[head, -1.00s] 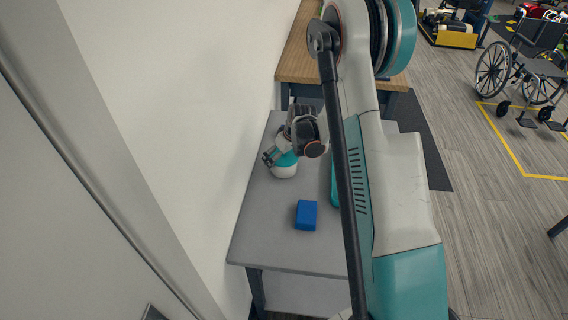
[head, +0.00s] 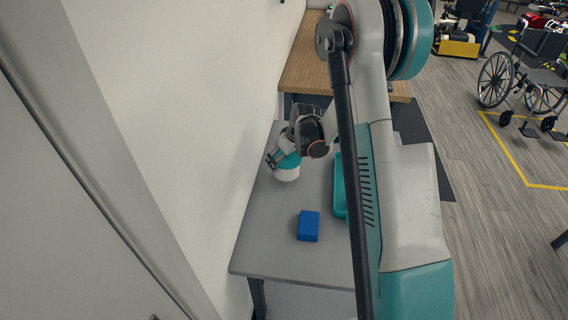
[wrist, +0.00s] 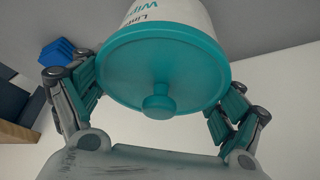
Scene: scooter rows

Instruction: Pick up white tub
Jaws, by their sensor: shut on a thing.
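The white tub (head: 287,173) has a teal lid and is at the far left part of the grey table, near the wall. In the wrist view the tub (wrist: 176,13) shows printed lettering and its teal lid (wrist: 160,70) with a round knob faces the camera. My gripper (head: 279,160) reaches it from above, with its fingers on both sides of the lid in the wrist view (wrist: 160,98). It is shut on the tub. Whether the tub's base touches the table is hard to tell.
A blue block (head: 308,226) lies on the grey table (head: 270,245) in front of the tub. A teal tray (head: 340,188) is partly hidden behind my arm. A white wall (head: 190,110) runs close along the left. A wooden-topped table (head: 303,72) stands behind.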

